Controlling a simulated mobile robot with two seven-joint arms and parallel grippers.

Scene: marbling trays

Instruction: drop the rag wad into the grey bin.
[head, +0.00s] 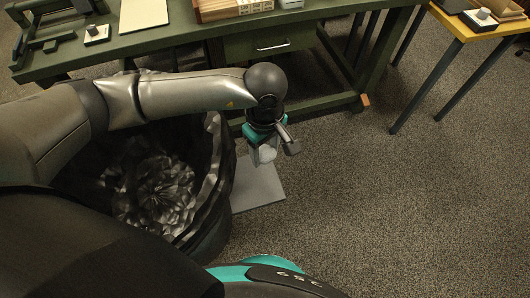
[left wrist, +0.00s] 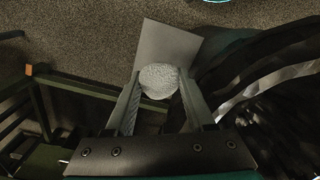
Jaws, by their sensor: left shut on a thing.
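My left gripper (head: 265,155) is shut on the rag wad (head: 267,154), a small whitish lump between the fingertips. In the left wrist view the rag wad (left wrist: 158,79) shows as a pale, rough, rounded lump at the tips of my left gripper (left wrist: 158,88). The bin (head: 211,242) is a large, dark, round container lined with crinkled black plastic, left of the gripper in the head view. The bin's liner (left wrist: 275,75) fills the right side of the left wrist view. The gripper is beside the bin's rim, not over its opening. My right gripper is not in view.
A flat grey panel (head: 260,186) lies on the carpet beside the bin. A green workbench (head: 185,38) with a drawer (head: 272,44) stands behind. A yellow-topped table (head: 463,28) is at the upper right. The carpet (head: 400,210) at right is clear.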

